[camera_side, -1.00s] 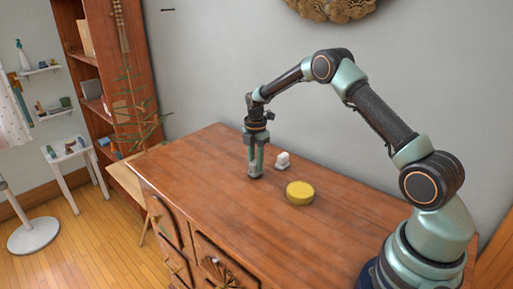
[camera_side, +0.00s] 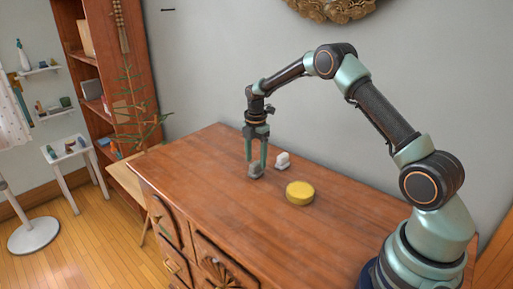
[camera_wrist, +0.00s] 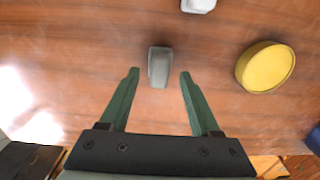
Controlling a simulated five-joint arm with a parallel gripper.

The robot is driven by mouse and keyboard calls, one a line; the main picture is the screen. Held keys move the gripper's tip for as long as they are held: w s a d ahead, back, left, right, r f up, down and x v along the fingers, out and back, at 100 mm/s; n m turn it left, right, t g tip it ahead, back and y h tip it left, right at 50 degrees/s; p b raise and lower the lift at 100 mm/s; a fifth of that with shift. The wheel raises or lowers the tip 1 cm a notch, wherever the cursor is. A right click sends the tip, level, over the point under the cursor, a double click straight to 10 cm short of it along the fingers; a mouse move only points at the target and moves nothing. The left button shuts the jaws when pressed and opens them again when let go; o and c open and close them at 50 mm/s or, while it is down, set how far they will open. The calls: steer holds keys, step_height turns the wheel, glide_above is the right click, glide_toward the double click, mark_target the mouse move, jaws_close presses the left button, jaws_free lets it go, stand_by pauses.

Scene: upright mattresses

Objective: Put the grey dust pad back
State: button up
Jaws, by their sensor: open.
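The grey dust pad (camera_side: 256,171) is a small grey block on the wooden dresser top. It also shows in the wrist view (camera_wrist: 160,67), just beyond and between my fingertips. My gripper (camera_side: 256,163) points down above the pad, with its green fingers apart. In the wrist view my gripper (camera_wrist: 158,73) is open with nothing between the fingers except the view of the pad. From the side I cannot tell exactly how far the fingertips are above the pad.
A round yellow tin (camera_side: 300,193) stands to the right of the pad. A small white object (camera_side: 282,160) stands behind, near the wall. The dresser top (camera_side: 190,170) is clear to the left. A bookcase and a plant stand beyond its left end.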

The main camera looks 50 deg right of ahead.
steer(key=s+a+r+m+t, duration=0.1)
steer(key=a+r+m, duration=0.1)
steer(key=r, duration=0.6)
steer(key=s+a+r+m, duration=0.1)
steer(key=s+r, duration=0.1)
steer(key=r, duration=0.6)
steer(key=s+a+r+m+t, duration=0.2)
steer(key=s+a+r+m, duration=0.2)
steer(key=s+m, duration=0.15)
steer(key=s+a+r+m+t, duration=0.1)
steer(key=s+a+r+m, duration=0.25)
steer(key=s, duration=0.35)
steer(key=s+a+f+m+t, duration=0.1)
steer(key=s+a+f+m, duration=0.1)
steer(key=s+m, duration=0.4)
steer(key=shift+s+a+f+t, duration=0.3)
steer(key=shift+s+a+f, duration=0.1)
steer(key=shift+s+a, duration=0.35)
